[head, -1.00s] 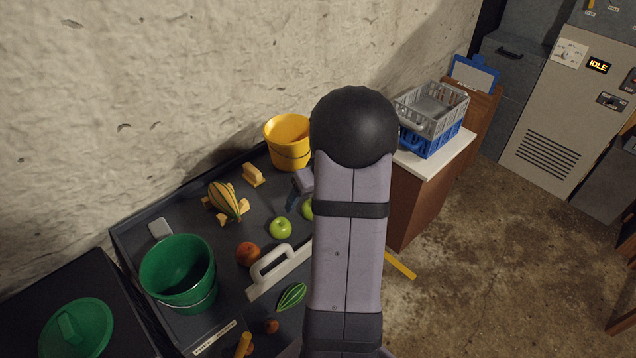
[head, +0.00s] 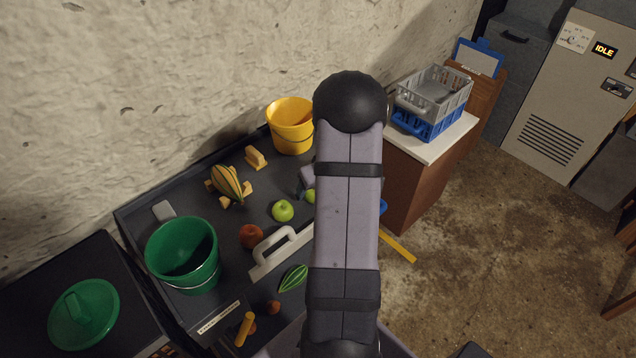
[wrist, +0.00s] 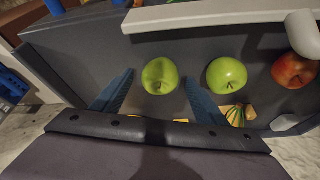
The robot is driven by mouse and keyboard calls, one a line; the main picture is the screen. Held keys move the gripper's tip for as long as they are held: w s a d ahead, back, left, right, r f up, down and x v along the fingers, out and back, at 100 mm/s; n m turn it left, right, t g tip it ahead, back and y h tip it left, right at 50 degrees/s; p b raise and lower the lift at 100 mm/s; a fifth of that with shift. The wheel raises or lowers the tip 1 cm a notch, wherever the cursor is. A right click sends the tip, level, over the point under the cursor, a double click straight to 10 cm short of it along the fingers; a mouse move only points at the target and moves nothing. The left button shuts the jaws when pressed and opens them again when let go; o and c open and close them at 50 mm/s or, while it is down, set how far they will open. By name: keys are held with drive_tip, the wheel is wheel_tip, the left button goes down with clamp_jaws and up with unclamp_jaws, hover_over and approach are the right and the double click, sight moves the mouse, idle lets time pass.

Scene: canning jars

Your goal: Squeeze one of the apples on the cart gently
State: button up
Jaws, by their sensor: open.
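A green apple (wrist: 160,76) lies on the dark cart top (head: 240,265), between the tips of my gripper's two blue fingers in the wrist view. My gripper (wrist: 158,80) is open, with a visible gap on each side of the apple. In the head view this apple (head: 310,196) is partly hidden by my arm. A second green apple (wrist: 227,75) lies beside it, and it shows in the head view (head: 283,210). A red apple (wrist: 295,70) lies further along; it also shows in the head view (head: 251,236).
A white-handled divider (head: 283,252) runs close to the apples. A yellow bucket (head: 291,127), a striped gourd (head: 229,183) on a stand and a green bucket (head: 184,256) also stand on the cart. A cabinet with stacked crates (head: 432,103) is to the right.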

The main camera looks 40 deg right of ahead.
drive_tip(key=shift+x, duration=0.9)
drive_tip(key=c, duration=0.9)
drive_tip(key=shift+o, duration=0.8)
drive_tip(key=o, duration=0.7)
drive_tip(key=shift+o, duration=0.2)
